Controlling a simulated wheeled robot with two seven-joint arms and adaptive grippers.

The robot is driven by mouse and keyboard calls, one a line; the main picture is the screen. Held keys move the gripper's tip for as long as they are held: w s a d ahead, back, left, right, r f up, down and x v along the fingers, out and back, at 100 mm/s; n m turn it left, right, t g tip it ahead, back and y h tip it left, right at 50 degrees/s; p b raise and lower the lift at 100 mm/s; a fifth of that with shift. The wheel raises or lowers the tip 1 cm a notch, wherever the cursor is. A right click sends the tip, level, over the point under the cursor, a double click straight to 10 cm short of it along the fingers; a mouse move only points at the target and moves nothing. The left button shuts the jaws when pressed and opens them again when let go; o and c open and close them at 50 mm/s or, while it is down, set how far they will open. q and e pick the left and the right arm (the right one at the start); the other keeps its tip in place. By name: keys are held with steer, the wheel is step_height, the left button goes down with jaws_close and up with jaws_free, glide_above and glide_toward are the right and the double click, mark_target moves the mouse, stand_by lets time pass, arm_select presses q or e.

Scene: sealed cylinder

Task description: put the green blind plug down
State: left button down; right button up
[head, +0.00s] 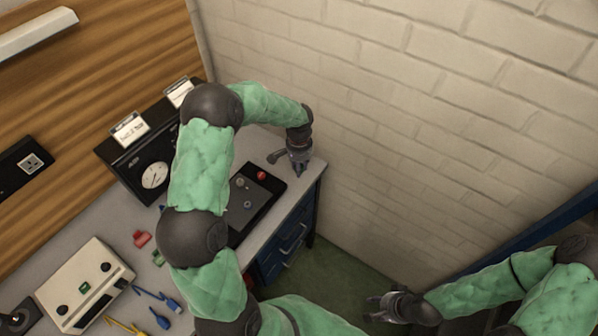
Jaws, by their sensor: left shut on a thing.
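My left gripper (298,166) points down over the far right corner of the grey bench, beside a black tray (268,188). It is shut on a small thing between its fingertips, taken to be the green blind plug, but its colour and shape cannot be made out. The black tray holds a round red piece (262,175) and grey round pieces (248,181). My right gripper (372,307) is low at the right, off the bench over the floor, with its fingers apart and empty.
A black gauge box (153,176) stands at the back. A cream device (86,286), a red piece (141,238), a green piece (157,258) and blue and yellow tools lie at left. A brick wall (400,120) rises close beyond the bench's right edge.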

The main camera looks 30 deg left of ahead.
arm_select(q)
steer(key=shift+w+a+f, duration=0.2)
steer(key=shift+w+f, duration=0.1)
steer(key=shift+f, duration=0.2)
steer(key=shift+w+a+f, duration=0.2)
steer(key=shift+w+f, duration=0.05)
steer(key=shift+f, duration=1.55)
steer(key=shift+f+b, duration=0.5)
steer(key=shift+f, duration=0.1)
steer(key=c, duration=1)
jaws_free()
